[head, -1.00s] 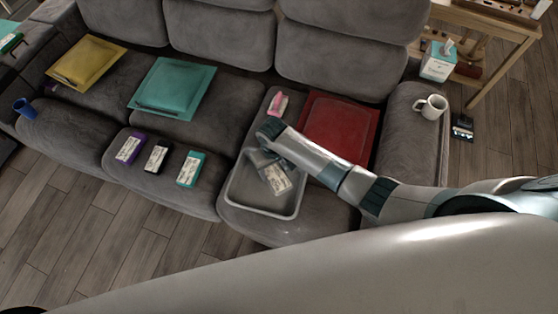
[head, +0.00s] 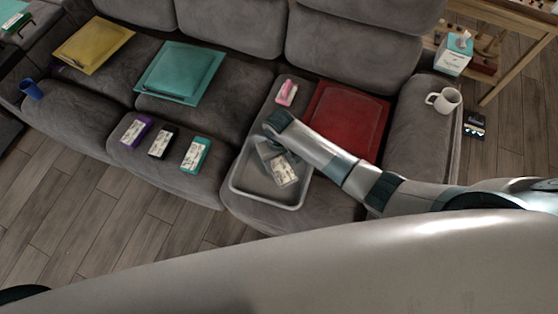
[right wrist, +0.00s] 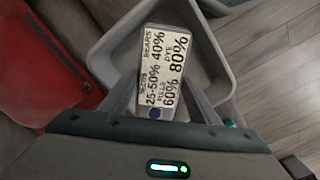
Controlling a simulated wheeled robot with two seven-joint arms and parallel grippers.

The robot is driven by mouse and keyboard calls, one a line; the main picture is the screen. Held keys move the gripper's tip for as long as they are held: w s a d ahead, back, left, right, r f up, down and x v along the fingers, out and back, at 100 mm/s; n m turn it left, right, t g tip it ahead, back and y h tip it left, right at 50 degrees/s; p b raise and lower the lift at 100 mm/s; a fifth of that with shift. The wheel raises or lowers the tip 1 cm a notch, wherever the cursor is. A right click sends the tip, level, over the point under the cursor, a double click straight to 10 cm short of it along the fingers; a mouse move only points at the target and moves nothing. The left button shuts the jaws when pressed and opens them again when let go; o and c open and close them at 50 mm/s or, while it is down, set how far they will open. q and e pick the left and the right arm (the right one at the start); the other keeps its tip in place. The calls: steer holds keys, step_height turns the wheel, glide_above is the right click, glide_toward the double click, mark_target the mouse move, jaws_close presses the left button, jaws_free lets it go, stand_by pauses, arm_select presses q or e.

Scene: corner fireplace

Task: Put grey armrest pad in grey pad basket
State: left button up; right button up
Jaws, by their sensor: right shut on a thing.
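The grey armrest pad (head: 284,172) is a small flat block with a white printed label. My right gripper (head: 272,150) is shut on it and holds it over the grey pad basket (head: 262,202), an open shallow grey tray on the right sofa seat. In the right wrist view, the pad's label (right wrist: 163,62) faces the camera between the two fingers (right wrist: 163,95), with the basket's rim (right wrist: 97,62) around and beyond it. I cannot tell whether the pad touches the basket floor. My left gripper is not in view.
Purple (head: 136,132), black (head: 161,141) and teal (head: 195,155) labelled blocks lie on the middle seat. A red cushion (head: 345,118) and a pink block (head: 287,92) lie behind the basket. A white mug (head: 445,100) stands on the right armrest.

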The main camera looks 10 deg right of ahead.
mark_target(279, 164)
step_height(279, 164, down, 4)
steer(key=b, duration=0.3)
steer(key=shift+r, duration=0.25)
steer(key=shift+f+b, duration=1.2)
steer(key=shift+f, duration=1.15)
steer(key=o, duration=1.1)
steer(key=shift+o, duration=0.2)
step_height(279, 164, up, 17)
steer(key=shift+r+b, duration=0.2)
steer(key=shift+b, duration=0.1)
